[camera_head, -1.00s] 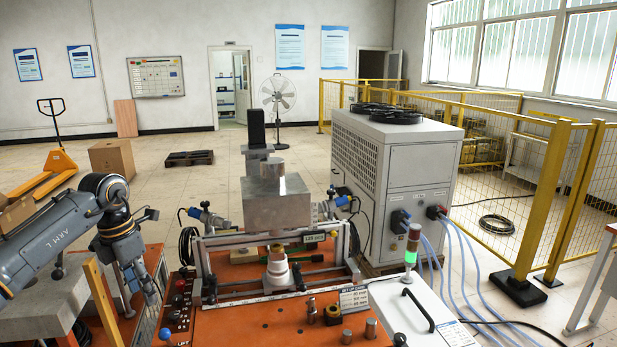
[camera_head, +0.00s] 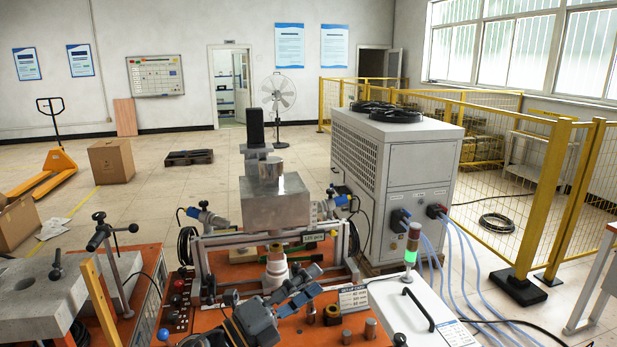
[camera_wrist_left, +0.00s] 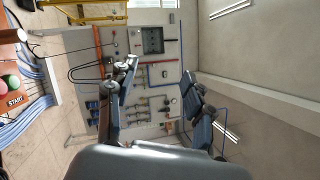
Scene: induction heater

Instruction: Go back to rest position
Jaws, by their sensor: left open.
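My left gripper (camera_head: 297,290) is low in the middle of the head view, over the front of the orange bench (camera_head: 215,322). It is in front of the induction heater's fixture (camera_head: 275,198) and hides part of the bench top. In the left wrist view its two fingers (camera_wrist_left: 160,78) are spread apart with nothing between them. The fingers point toward a wall panel (camera_wrist_left: 155,45) with tools. My right gripper does not show in either view.
Small metal parts (camera_head: 370,328) and a white box with a black handle (camera_head: 418,310) are right of the gripper. A signal light (camera_head: 411,245) stands behind them. A grey slab with clamps (camera_head: 40,290) is at the left. The floor beyond the bench is largely open.

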